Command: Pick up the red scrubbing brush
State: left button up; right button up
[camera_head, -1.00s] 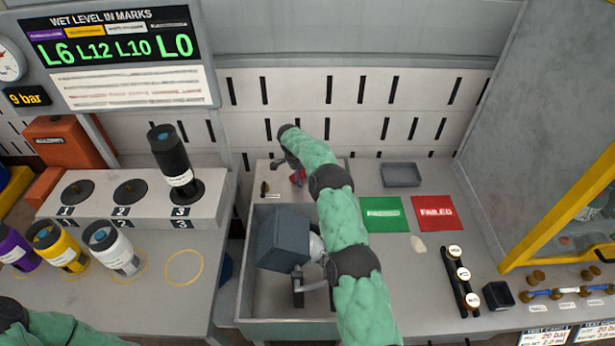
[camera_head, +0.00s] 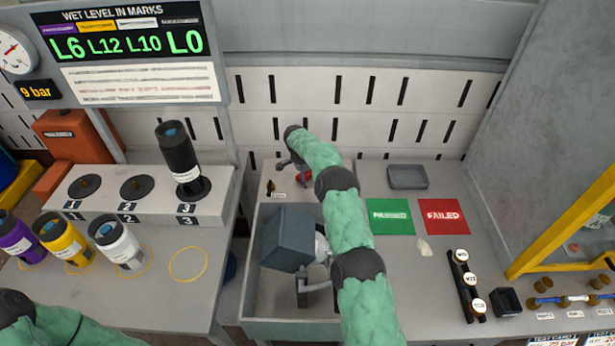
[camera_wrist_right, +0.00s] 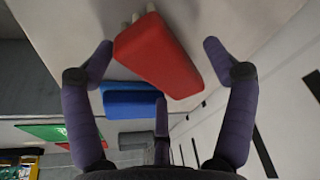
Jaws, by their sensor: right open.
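The red scrubbing brush (camera_wrist_right: 158,58) fills the upper middle of the right wrist view as a red block with pale bristle-like tips at its far end. In the head view only a small red part of it (camera_head: 304,177) shows behind my right arm, at the back of the sink counter. My right gripper (camera_wrist_right: 157,52) is open, with one finger on each side of the brush; gaps show between fingers and brush. In the head view this gripper (camera_head: 288,165) is partly hidden by its own wrist. My left gripper is out of view; only its green sleeve shows at lower left.
A blue block (camera_wrist_right: 133,101) lies close beside the brush. A sink basin (camera_head: 262,312) lies under my right arm, with a dark grey box (camera_head: 288,238) over it. A grey tray (camera_head: 408,177) and green (camera_head: 390,217) and red (camera_head: 443,216) mats lie to the right.

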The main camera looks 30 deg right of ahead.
jog(key=shift+f, duration=0.1)
dwell(0.3)
jog(key=c, duration=1.3)
jog(key=shift+r, duration=0.2)
